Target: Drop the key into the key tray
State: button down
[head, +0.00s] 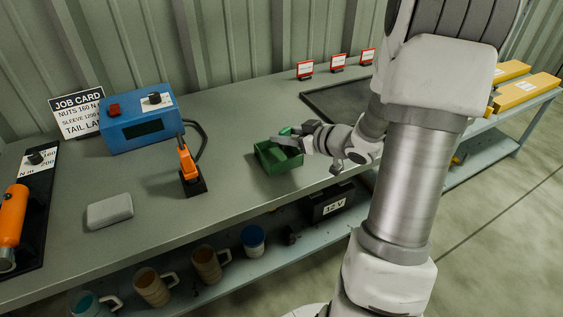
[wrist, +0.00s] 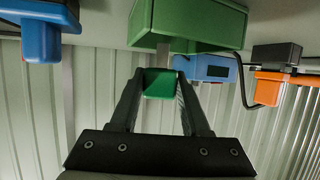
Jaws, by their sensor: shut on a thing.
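The green key tray (head: 284,163) is an open box on the bench, near its front edge, in the middle of the head view. It also shows at the top of the wrist view (wrist: 195,20). My gripper (head: 300,138) is at the tray's right rear side in the head view. In the wrist view my gripper (wrist: 160,82) is shut on the key (wrist: 160,86), whose green head sits between the fingertips. A short grey part of it points towards the tray. Whether the key touches the tray is not clear; the tray's inside is mostly hidden.
An orange-handled tool (head: 187,163) on a black base stands left of the tray, with a blue box (head: 138,122) behind it. A grey case (head: 110,211) lies front left. A dark mat (head: 335,98) and small red-white signs are behind right. Mugs stand on the lower shelf.

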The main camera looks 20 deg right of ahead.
jog(key=shift+f+b, duration=1.05)
jog(key=shift+f, duration=0.4)
jog(key=shift+c, duration=1.5)
grip_release()
jog(key=shift+r, duration=0.1)
jog(key=shift+d, duration=0.1)
jog(key=shift+s+d+r, duration=0.15)
jog(key=shift+s, duration=0.1)
jog(key=p+v, duration=0.4)
jog(key=v, duration=1.2)
jog(key=shift+s+p, duration=0.3)
jog(key=shift+s, duration=0.1)
jog(key=shift+r, duration=0.1)
